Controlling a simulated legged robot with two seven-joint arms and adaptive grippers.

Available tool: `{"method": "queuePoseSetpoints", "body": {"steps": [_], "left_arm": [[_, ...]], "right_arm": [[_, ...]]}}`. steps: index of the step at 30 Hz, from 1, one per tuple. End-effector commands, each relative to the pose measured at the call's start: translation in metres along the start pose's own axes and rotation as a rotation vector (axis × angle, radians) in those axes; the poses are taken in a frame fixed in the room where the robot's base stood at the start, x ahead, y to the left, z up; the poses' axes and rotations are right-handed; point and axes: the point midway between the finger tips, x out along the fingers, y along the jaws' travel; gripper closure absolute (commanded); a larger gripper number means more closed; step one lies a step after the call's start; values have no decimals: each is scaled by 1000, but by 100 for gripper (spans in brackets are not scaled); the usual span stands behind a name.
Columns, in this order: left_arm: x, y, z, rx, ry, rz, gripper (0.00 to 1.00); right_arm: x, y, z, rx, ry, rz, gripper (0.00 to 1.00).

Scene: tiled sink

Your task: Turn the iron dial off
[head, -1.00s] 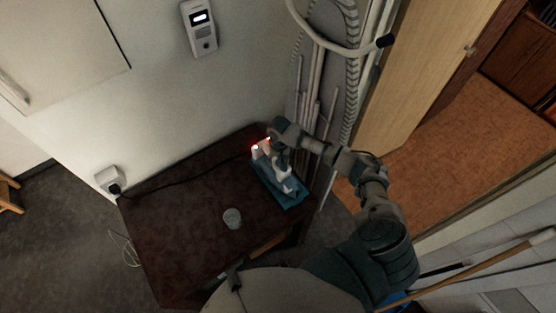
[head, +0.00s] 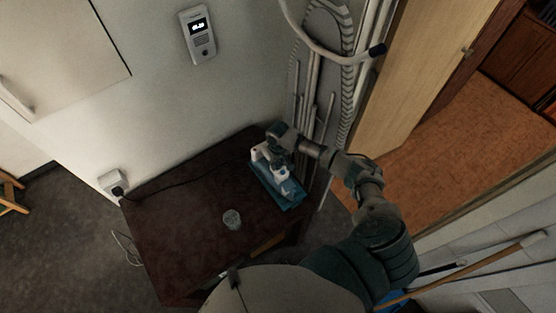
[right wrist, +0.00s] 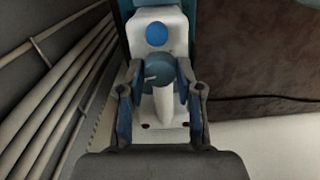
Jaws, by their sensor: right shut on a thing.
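The white and blue iron (head: 283,176) stands on a blue base at the right side of the dark table (head: 190,215). In the right wrist view the iron's white body (right wrist: 165,22) carries a round blue button and, closer to me, a grey-blue dial (right wrist: 162,72) with a light mark. My right gripper (right wrist: 160,82) has its fingers on both sides of this dial and is shut on it. In the head view my right gripper (head: 274,149) is over the iron's far end and partly covers it. My left gripper does not show.
A clear glass (head: 232,219) stands on the table, left of the iron. A cord runs along the table's back to a wall socket (head: 113,183). The table's left part is free.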

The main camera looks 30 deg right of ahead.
Motion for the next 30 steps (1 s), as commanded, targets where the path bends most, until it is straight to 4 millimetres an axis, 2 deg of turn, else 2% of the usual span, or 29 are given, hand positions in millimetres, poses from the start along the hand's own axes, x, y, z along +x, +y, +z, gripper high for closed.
{"method": "queuePoseSetpoints", "body": {"steps": [1, 6, 15, 30], "left_arm": [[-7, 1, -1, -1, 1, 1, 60], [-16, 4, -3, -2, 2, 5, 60], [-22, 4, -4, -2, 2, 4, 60], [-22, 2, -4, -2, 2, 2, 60]], "right_arm": [[-3, 2, 0, -40, -2, 5, 100], [-2, 4, 0, -200, -2, 7, 100], [-1, 3, -1, -439, 1, 5, 100], [-1, 3, -3, -615, 5, 6, 100]]}}
